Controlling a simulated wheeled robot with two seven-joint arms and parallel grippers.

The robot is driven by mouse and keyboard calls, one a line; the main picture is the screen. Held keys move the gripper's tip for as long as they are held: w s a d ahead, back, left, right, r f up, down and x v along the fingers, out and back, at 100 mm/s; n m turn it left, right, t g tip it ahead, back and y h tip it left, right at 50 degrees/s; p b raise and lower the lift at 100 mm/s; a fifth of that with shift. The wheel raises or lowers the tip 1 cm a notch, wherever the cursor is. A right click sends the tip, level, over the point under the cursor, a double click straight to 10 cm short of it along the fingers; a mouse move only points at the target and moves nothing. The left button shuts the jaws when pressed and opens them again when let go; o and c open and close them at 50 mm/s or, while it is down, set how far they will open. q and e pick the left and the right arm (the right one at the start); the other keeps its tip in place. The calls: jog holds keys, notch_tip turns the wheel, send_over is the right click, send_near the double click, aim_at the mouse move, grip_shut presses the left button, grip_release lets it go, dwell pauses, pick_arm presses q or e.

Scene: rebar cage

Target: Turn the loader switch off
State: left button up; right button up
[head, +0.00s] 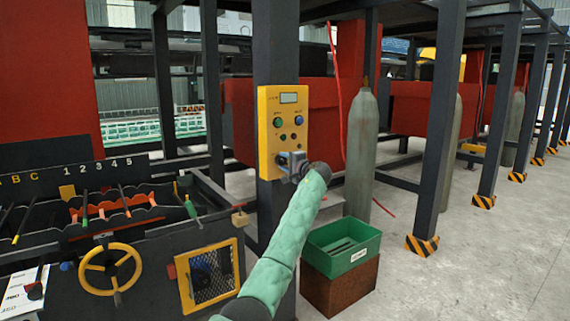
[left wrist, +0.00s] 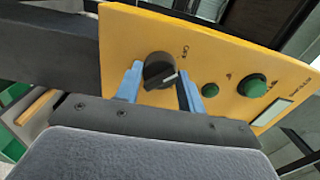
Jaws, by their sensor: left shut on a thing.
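The loader switch is a black rotary knob (left wrist: 160,71) with a pale pointer line, set low on a yellow control panel (head: 264,128). The panel is mounted on a dark steel post and also shows in the left wrist view (left wrist: 130,35). My left gripper (head: 290,162) is at the lower part of the panel and covers the knob in the head view. In the left wrist view its two blue fingers (left wrist: 158,86) stand on either side of the knob, shut on it. "OFF" lettering shows beside the knob. My right gripper is not in view.
Above the knob the panel carries green and blue buttons and a small display (head: 289,98). A green bin (head: 341,259) stands on a brown box below right. A machine with levers and a yellow handwheel (head: 110,267) is at left. Grey gas cylinder (head: 361,145) stands right.

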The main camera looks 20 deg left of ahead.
pick_arm(q)
jog(key=o, duration=1)
jog(key=shift+f, duration=0.1)
jog(key=shift+s+d, duration=0.15)
jog(key=shift+d, duration=0.05)
jog(key=b+v, duration=0.1)
jog(key=v, duration=0.6)
jog(key=shift+d, duration=0.15)
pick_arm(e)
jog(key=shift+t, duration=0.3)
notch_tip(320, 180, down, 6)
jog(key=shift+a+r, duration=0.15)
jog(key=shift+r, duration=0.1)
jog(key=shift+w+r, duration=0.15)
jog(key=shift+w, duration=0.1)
